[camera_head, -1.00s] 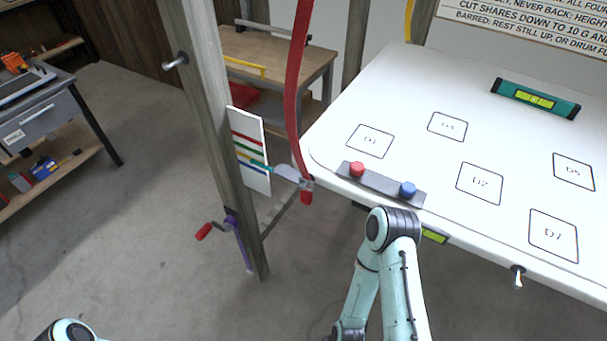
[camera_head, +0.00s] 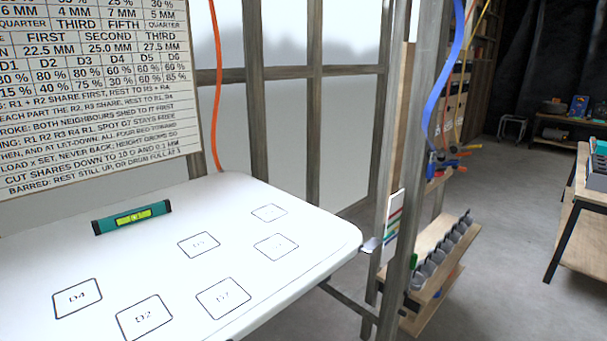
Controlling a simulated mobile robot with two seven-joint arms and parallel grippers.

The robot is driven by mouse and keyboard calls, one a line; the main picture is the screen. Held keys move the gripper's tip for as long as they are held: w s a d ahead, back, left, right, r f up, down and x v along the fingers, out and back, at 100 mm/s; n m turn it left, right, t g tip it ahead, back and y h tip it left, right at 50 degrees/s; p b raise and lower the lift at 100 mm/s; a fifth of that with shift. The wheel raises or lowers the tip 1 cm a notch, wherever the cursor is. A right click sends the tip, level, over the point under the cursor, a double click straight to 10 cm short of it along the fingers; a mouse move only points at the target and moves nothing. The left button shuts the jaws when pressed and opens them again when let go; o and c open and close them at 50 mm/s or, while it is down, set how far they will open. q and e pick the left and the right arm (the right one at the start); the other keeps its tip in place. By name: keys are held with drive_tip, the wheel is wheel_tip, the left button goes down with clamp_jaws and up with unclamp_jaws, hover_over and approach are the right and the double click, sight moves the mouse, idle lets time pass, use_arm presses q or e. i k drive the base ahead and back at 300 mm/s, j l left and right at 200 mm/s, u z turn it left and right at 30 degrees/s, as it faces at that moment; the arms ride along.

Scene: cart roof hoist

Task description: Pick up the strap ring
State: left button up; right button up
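A blue strap (camera_head: 434,97) hangs beside the wooden post on the right and ends near small blue and red parts (camera_head: 450,157). An orange strap (camera_head: 216,90) hangs at the back and runs down behind the far edge of the white panel. I cannot make out a strap ring on either strap; it may be hidden or too small. Neither of my grippers is in this view.
The white panel (camera_head: 250,205) carries marked squares and a green level (camera_head: 132,217). A printed board (camera_head: 95,85) stands behind it. Wooden posts (camera_head: 405,200), a striped card (camera_head: 393,220) and a shelf with grey holders (camera_head: 440,250) stand right.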

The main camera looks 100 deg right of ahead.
sight(431, 166)
drive_tip(key=z, duration=4.1)
drive_tip(key=i+l+z, duration=0.3)
drive_tip(key=i, duration=0.25)
drive_tip(key=i+l+z, duration=0.1)
drive_tip(key=i+z, duration=0.2)
drive_tip(key=i, duration=0.25)
drive_tip(key=i+l, duration=0.1)
drive_tip(key=i, duration=0.4)
drive_tip(key=i+l, duration=0.15)
drive_tip(key=i, duration=0.35)
drive_tip(key=i+l+u, duration=0.1)
drive_tip(key=i, duration=0.4)
drive_tip(key=i+u, duration=0.15)
drive_tip(key=u, duration=0.25)
drive_tip(key=i+l+u, duration=0.1)
drive_tip(key=u, duration=0.25)
drive_tip(key=i+l+u, duration=0.1)
drive_tip(key=u, duration=0.3)
drive_tip(key=i+l+u, duration=0.1)
drive_tip(key=l+u, duration=0.25)
drive_tip(key=j, duration=0.1)
